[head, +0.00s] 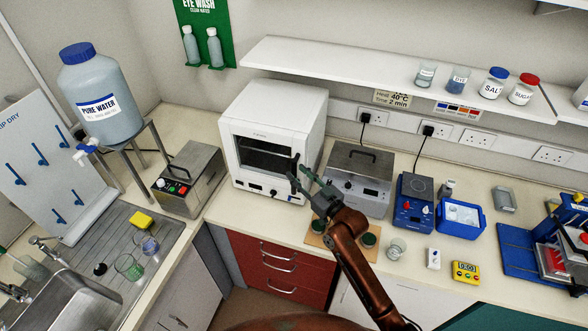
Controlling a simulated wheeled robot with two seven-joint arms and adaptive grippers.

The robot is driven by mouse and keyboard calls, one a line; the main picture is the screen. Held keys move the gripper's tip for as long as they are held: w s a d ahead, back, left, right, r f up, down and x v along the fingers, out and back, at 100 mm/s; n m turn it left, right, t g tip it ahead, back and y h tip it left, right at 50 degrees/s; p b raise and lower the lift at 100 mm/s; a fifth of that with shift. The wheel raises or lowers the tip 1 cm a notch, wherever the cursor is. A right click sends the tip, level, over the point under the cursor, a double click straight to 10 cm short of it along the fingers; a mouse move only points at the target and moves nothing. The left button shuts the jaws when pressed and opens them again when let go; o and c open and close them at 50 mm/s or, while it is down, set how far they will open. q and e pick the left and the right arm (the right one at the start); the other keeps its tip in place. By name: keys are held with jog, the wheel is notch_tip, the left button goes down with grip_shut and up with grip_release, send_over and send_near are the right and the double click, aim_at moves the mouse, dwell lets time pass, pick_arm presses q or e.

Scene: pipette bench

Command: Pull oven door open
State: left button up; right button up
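The white oven (285,110) stands on the bench left of centre, with a dark window in its front door (263,155). The door looks closed, flat in the front face. My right gripper (301,177) is in front of the door's right edge, its arm coming up from the bottom. Dark parts overlap there, so handle and fingers are hard to tell apart. I cannot tell whether the fingers touch the handle or are closed around it. My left gripper is out of view.
A brown holder with dark round pots lies below my gripper. A shelf (400,75) runs above. Bench in front of the oven is mostly clear.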

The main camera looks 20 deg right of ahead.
jog(key=shift+x, duration=1.4)
jog(key=shift+c, duration=0.3)
grip_shut()
